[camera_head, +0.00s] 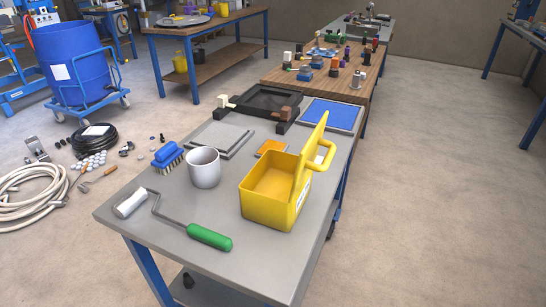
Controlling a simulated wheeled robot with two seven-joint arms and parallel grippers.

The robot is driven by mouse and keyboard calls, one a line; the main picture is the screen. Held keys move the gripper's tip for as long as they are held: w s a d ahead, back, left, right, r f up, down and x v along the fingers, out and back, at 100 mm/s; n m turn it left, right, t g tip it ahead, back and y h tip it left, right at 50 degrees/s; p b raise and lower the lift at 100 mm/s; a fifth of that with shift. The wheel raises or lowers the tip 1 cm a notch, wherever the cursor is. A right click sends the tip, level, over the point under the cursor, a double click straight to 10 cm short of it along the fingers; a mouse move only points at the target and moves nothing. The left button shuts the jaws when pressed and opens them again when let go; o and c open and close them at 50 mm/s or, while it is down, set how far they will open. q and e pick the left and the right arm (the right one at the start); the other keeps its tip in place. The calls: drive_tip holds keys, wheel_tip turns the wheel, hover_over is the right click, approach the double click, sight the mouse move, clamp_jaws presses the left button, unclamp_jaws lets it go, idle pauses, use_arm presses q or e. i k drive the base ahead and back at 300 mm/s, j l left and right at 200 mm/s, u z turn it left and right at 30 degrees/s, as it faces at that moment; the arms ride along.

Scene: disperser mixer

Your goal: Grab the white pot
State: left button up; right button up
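The white pot (204,168) is a plain light-grey to white cylinder, open at the top. It stands upright on the grey table (165,262), left of the yellow box and just right of the blue brush. Its inside bottom is hidden from this angle. Neither of my grippers shows in the head view, and nothing is touching the pot from above.
A yellow box (268,211) with a raised lid stands right of the pot. A blue brush (167,157) is close on its left. A green-handled paint roller (209,237) lies in front. Flat grey plates (222,138) lie behind.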

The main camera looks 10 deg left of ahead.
sight(204, 175)
drive_tip(key=j+z, duration=0.15)
drive_tip(key=z, duration=0.5)
drive_tip(key=j+z, duration=0.25)
drive_tip(key=j, duration=0.15)
drive_tip(key=k+j+z, duration=0.25)
drive_tip(key=j+z, duration=0.25)
drive_tip(key=j, duration=0.25)
drive_tip(key=k+j, duration=0.15)
drive_tip(key=j, duration=0.2)
drive_tip(key=k+j+z, duration=0.1)
drive_tip(key=j, duration=0.2)
drive_tip(key=k+j, duration=0.2)
drive_tip(key=j, duration=0.15)
drive_tip(key=k+j, duration=0.2)
drive_tip(key=j, duration=0.15)
drive_tip(key=z, duration=0.05)
